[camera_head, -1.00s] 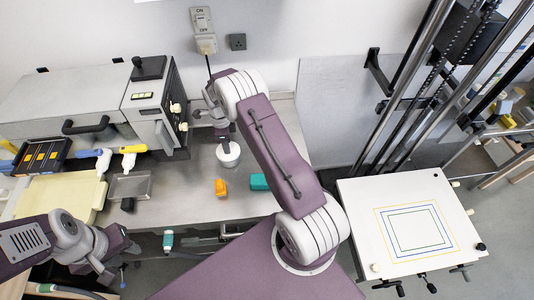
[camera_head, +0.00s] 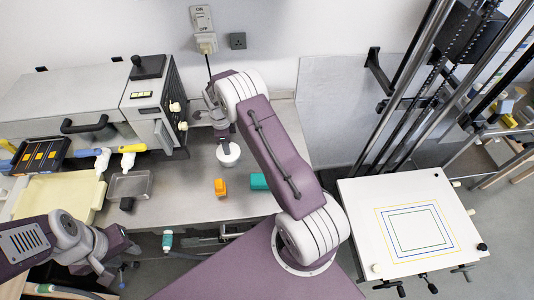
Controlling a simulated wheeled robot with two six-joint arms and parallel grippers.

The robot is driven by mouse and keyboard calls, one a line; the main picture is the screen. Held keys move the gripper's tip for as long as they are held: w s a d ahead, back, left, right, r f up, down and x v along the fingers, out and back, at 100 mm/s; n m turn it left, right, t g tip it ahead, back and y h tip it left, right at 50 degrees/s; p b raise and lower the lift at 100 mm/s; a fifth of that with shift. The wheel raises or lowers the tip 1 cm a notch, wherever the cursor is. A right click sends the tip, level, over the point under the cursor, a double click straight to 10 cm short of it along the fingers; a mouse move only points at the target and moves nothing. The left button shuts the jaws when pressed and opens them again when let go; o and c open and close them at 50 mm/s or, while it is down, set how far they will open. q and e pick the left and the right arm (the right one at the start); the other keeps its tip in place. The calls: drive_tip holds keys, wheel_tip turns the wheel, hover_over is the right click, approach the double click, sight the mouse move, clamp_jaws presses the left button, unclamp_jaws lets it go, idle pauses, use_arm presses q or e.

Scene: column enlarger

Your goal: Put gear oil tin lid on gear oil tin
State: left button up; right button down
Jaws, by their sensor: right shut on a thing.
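A small white round tin (camera_head: 229,158), which looks like the gear oil tin, stands on the grey bench below my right gripper (camera_head: 224,142). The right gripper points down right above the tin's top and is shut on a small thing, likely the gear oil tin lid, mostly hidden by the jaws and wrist. I cannot tell whether the lid touches the tin's rim. My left gripper (camera_head: 122,262) is low at the left, off the bench's front edge and far from the tin; its jaws are too small to read.
An orange block (camera_head: 220,187) and a teal block (camera_head: 259,181) lie in front of the tin. A white board (camera_head: 355,215) stands at the right.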

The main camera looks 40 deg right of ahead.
drive_tip(key=c, duration=1)
unclamp_jaws()
drive_tip(key=shift+f, duration=0.1)
drive_tip(key=shift+r, duration=0.2)
drive_tip(key=shift+r+p, duration=2.95)
drive_tip(key=shift+r, duration=0.9)
